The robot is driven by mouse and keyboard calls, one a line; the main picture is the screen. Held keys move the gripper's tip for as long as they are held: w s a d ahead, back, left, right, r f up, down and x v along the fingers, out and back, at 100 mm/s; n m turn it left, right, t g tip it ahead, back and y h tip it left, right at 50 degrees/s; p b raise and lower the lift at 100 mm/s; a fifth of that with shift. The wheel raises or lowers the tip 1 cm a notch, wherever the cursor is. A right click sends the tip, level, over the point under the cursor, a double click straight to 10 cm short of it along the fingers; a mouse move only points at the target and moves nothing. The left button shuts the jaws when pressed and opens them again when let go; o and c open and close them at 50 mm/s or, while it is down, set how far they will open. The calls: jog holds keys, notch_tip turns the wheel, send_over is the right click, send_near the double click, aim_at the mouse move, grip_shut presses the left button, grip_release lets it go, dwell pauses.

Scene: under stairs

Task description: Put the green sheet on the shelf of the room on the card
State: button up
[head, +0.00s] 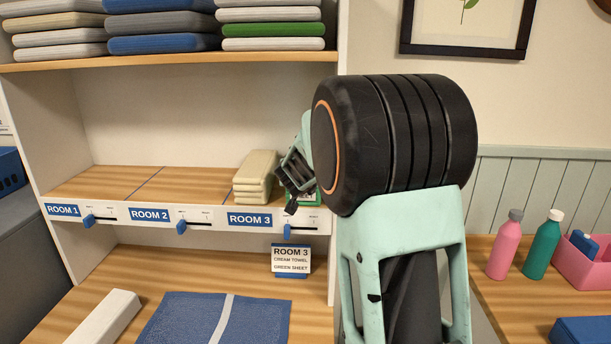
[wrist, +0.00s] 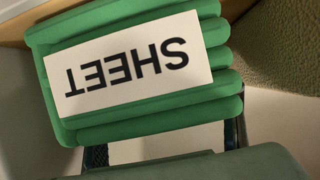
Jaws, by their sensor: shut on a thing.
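The room 3 section carries the blue label ROOM 3 (head: 249,219) at the right end of the middle shelf (head: 105,183). My gripper (head: 297,180) is at that section, shut on the green sheet (wrist: 135,70). In the head view only a small green edge of the sheet shows behind the gripper. In the wrist view the folded sheet with its white SHEET label lies between the fingers (wrist: 165,150). Whether it touches the shelf is hidden.
A folded cream towel (head: 255,177) stands in the room 3 section, just left of my gripper; a textured cloth (wrist: 280,45) is close beside the sheet. Rooms 1 and 2 are empty. Blue sliders (head: 181,227) line the shelf front. Folded linens (head: 273,30) fill the shelf above.

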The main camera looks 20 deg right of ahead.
jog(key=shift+r, duration=0.1)
jog(key=o, duration=1.4)
jog(key=shift+f, duration=0.25)
jog(key=shift+r, duration=0.25)
notch_tip(320, 180, up, 4)
jog(key=r+p, duration=0.1)
jog(key=p, duration=0.1)
send_over(315, 199)
jog(key=a, duration=0.3)
jog(key=shift+w+f, duration=0.25)
jog(key=shift+w, duration=0.05)
jog(key=shift+w, duration=0.1)
